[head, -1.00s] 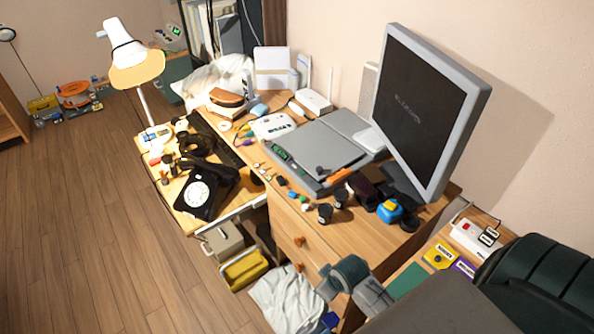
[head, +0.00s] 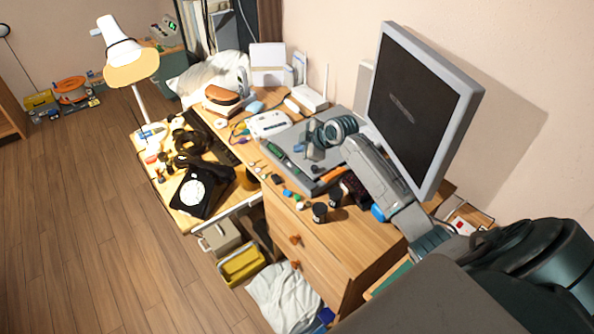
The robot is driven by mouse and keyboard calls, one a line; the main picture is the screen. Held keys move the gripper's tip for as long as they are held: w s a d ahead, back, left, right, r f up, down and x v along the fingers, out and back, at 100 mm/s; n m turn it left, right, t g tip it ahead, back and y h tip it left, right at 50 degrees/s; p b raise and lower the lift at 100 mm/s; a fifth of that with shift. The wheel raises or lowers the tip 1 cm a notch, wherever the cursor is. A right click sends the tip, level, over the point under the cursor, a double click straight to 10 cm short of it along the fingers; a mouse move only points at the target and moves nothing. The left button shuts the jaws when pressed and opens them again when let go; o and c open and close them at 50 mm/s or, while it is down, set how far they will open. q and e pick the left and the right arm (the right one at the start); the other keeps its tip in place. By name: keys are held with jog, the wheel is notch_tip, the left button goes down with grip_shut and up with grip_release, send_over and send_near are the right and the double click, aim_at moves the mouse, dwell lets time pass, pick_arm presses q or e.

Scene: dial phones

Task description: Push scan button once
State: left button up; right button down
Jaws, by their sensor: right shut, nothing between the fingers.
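The grey flatbed scanner (head: 283,137) lies on the desk, left of the monitor. A strip with a small green display (head: 272,150) runs along its front left edge. The scan button is too small to tell apart in this view. My right gripper (head: 312,153) is shut and empty, over the front part of the scanner. My right arm hides the scanner's right side. I cannot tell whether the fingertips touch the scanner. My left gripper is out of view.
The monitor (head: 415,105) stands close behind my right arm. Small jars (head: 320,212) and several little items line the desk's front edge. A black dial phone (head: 203,190) sits on the lower left surface. A white router (head: 309,97) stands behind the scanner.

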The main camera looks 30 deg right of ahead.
aim_at(297, 172)
jog(key=shift+w+d+r, duration=0.25)
jog(key=shift+w+r, duration=0.05)
jog(key=shift+r, duration=0.3)
jog(key=shift+f, duration=0.2)
notch_tip(297, 172, down, 8)
jog(key=b, duration=0.6)
jog(key=shift+r, duration=0.1)
jog(key=shift+f, duration=0.35)
dwell(1.2)
jog(key=shift+f+b, duration=0.4)
jog(key=shift+b, duration=0.05)
